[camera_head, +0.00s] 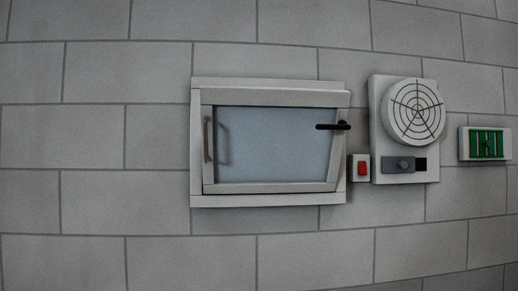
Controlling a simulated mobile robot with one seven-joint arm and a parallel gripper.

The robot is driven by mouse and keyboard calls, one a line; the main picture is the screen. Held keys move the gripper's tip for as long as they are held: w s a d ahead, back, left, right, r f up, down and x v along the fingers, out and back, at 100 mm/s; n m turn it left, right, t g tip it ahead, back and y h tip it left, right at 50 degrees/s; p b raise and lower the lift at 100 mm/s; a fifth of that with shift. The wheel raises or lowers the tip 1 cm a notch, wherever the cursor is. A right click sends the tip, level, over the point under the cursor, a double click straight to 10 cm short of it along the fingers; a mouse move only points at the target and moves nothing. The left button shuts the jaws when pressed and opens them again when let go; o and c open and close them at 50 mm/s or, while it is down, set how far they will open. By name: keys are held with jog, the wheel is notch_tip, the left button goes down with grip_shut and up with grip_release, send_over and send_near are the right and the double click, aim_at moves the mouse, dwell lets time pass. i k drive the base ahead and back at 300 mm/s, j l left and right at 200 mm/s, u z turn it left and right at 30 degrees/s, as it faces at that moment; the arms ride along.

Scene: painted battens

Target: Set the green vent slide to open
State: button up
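The green vent slide (487,144) sits in a small white frame (464,143) on the wall at the far right of the head view. It shows upright green bars with darker strips between them and a small raised part near its middle. It is too small to tell how far it stands open. My gripper is not in view.
Left of the vent, a white panel (377,100) carries a round fan cover (414,110) and a grey slider (397,165) beside a black opening.

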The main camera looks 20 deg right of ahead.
aim_at(490, 144)
jog(key=k+z, duration=0.1)
jog(key=z, duration=0.3)
jog(key=k+l+z, duration=0.1)
jog(key=z, duration=0.25)
jog(key=k+z, duration=0.15)
jog(key=z, duration=0.95)
jog(key=i+l+u, duration=0.2)
jog(key=i+l, duration=0.95)
